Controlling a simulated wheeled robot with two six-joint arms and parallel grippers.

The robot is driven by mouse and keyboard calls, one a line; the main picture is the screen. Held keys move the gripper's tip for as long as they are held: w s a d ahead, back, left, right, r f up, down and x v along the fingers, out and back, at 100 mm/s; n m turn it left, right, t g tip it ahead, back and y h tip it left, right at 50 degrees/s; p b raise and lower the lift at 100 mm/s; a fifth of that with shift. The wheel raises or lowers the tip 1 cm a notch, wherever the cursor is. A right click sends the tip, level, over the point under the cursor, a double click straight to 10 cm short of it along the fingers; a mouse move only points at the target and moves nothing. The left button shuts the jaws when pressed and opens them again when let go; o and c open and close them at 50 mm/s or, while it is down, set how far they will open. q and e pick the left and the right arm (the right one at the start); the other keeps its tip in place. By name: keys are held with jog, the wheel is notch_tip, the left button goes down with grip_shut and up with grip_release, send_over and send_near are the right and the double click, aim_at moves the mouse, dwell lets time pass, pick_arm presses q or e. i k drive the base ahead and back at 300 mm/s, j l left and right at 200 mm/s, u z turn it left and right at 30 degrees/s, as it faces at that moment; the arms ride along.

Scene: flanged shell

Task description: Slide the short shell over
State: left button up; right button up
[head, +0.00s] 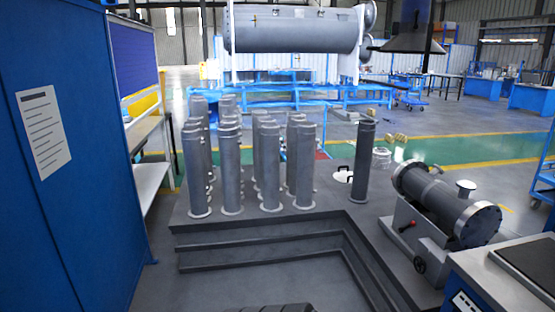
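A short grey flanged shell (440,203) lies on its side on a light grey stand (412,232) at the right. It has a bolted flange at each end and a small nozzle on top near its right end. Its axis slopes from the upper left to the lower right of the picture. The stand has a red knob and a black handwheel on its front. Neither of my grippers is in view.
Several upright grey cylinders (303,168) stand on a dark stepped platform (250,223); one cylinder (363,160) stands apart. A blue cabinet (75,150) fills the left. A workbench (495,275) borders the lower right. A large vessel (290,30) is behind.

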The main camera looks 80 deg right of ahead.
aim_at(366, 130)
jog(key=z, duration=3.4)
jog(key=i+j+u, duration=0.15)
jog(key=i+u, duration=0.35)
jog(key=i, duration=0.75)
jog(key=i+z, duration=0.15)
jog(key=i, duration=0.35)
jog(key=i+j+z, duration=0.2)
jog(key=i, duration=0.3)
jog(key=i+j+z, duration=0.15)
jog(key=i, duration=0.35)
